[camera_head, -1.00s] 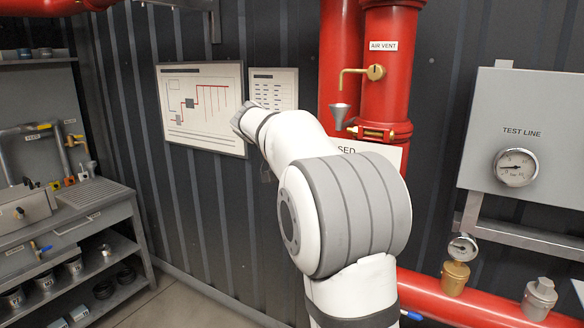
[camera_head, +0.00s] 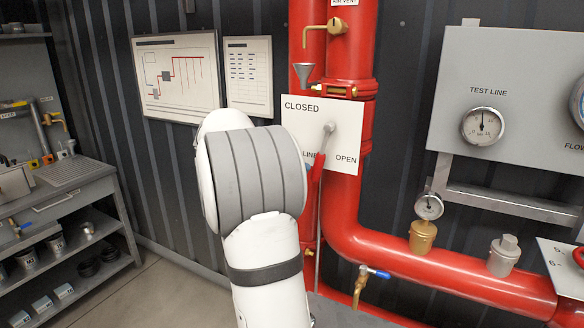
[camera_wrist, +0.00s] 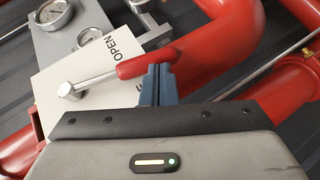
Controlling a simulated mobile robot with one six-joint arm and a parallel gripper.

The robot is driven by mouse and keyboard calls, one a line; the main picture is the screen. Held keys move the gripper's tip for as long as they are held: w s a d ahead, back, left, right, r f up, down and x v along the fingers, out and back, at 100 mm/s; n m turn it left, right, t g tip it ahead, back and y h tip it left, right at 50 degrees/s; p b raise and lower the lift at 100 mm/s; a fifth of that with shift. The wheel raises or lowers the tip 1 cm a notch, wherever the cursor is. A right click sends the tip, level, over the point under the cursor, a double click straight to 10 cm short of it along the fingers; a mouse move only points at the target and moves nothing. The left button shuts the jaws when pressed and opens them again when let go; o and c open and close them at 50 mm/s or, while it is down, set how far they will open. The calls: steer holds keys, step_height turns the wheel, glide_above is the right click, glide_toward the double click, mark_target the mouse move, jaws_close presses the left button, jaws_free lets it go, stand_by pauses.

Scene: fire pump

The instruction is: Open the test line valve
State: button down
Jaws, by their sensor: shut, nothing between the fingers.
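The test line valve has a white plate (camera_head: 342,160) marked CLOSED at upper left and OPEN at lower right. Its grey pivot and red lever handle (camera_head: 317,170) show in the head view, with the handle pointing down and slightly left. In the wrist view, the red handle (camera_wrist: 146,65) runs from the grey lever toward my fingers, below the word OPEN. My gripper (camera_wrist: 158,70) is shut, its blue-grey fingertips right at the handle's end. I cannot tell whether they touch it. In the head view my arm mostly hides the gripper.
A thick red pipe (camera_head: 400,255) bends right under the plate. A blue-handled brass tap (camera_head: 365,280) hangs below it. The TEST LINE gauge (camera_head: 482,126) is on the grey panel at right. A shelf unit (camera_head: 70,235) stands at left.

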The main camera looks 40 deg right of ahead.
steer(key=shift+s+d+r+p, duration=0.15)
steer(key=shift+r+p, duration=0.35)
steer(key=shift+r, duration=0.35)
steer(key=w+f+v, duration=0.1)
steer(key=f+v, duration=0.2)
steer(key=v, duration=1)
steer(key=shift+w+a+r, duration=0.15)
steer(key=shift+w+a, duration=0.3)
steer(key=shift+a, duration=0.05)
